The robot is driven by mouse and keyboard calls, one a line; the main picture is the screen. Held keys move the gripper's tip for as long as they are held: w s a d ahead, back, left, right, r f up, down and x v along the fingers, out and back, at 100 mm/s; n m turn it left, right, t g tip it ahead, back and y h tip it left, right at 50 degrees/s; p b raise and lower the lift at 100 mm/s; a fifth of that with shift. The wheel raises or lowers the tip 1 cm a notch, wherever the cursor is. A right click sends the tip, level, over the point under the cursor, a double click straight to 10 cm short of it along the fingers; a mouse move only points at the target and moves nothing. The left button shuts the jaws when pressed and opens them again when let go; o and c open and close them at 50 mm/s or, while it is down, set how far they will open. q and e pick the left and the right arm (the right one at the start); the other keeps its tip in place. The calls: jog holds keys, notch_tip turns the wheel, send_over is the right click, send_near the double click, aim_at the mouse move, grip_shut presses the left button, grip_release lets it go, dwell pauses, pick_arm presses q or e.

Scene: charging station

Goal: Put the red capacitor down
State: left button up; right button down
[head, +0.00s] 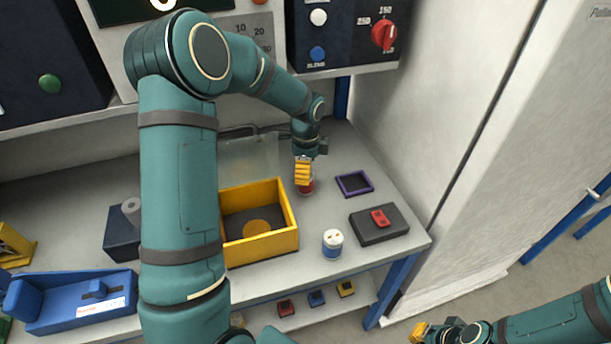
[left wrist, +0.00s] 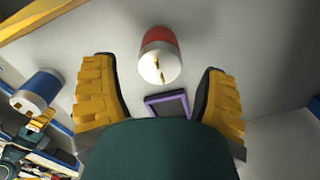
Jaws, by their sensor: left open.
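The red capacitor (head: 306,187) stands on the grey table to the right of the yellow bin. In the left wrist view the red capacitor (left wrist: 160,56) shows its white top with metal terminals, ahead of and between the fingers. My left gripper (head: 303,176) is directly above it in the head view and partly hides it. In the left wrist view my left gripper (left wrist: 160,92) has its yellow fingers wide apart, with a gap to the capacitor. My right gripper (head: 420,332) is at the lower right, off the table, and its jaws are too small to judge.
A blue capacitor (head: 332,243) stands near the front edge. A purple square frame (head: 354,183) and a dark block with a red piece (head: 378,224) are at the right. The yellow bin (head: 285,240) holds an orange disc. A blue tool (head: 85,300) lies at left.

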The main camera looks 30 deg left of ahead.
pick_arm(q)
notch_tip(320, 180, up, 7)
jog(key=shift+r+p, duration=0.2)
jog(key=shift+p, duration=0.45)
